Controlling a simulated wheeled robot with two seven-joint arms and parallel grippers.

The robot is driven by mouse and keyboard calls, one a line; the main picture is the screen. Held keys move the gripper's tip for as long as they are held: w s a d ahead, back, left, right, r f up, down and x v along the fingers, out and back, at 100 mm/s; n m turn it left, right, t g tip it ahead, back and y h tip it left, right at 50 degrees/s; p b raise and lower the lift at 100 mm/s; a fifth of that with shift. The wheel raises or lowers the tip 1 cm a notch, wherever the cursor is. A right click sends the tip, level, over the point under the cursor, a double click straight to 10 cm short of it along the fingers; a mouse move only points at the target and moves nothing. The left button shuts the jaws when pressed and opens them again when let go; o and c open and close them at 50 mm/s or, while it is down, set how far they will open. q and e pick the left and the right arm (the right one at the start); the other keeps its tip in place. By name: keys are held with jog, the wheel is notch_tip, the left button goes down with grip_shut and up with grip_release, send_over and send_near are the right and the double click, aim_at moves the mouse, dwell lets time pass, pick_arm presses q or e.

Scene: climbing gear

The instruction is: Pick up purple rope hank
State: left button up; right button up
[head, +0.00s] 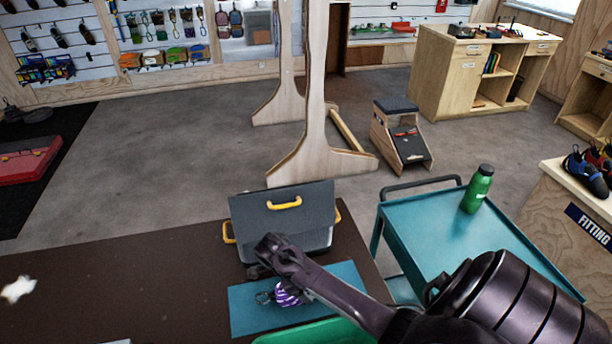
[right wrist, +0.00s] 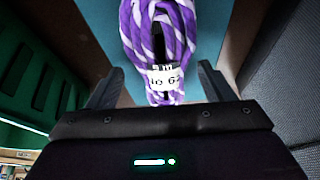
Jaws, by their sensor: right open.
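The purple and white rope hank (head: 287,295) lies on a teal mat (head: 245,312) on the brown table, partly hidden by my right arm in the head view. In the right wrist view the hank (right wrist: 150,35), with a white printed band around it, shows ahead and between the fingers. My right gripper (right wrist: 156,84) is open, one finger on each side of the hank's near end. I cannot tell whether either finger touches it. My left gripper is not in view.
A grey case (head: 285,222) with yellow handles stands just behind the mat. A green bin (head: 325,332) is at the front edge of view. A teal cart (head: 430,235) with a green bottle (head: 478,188) stands to the right. The table's left side is mostly clear.

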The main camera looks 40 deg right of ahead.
jog(key=shift+x, duration=1.15)
jog(key=shift+w+d+f, duration=0.1)
jog(key=shift+d+f, duration=0.15)
jog(key=shift+a, duration=0.1)
jog(key=shift+c, duration=0.8)
jog(key=c, duration=1)
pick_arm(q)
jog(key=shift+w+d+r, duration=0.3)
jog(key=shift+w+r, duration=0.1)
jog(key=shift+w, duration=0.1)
pick_arm(e)
jog(key=shift+c, duration=0.4)
jog(key=shift+r, duration=0.15)
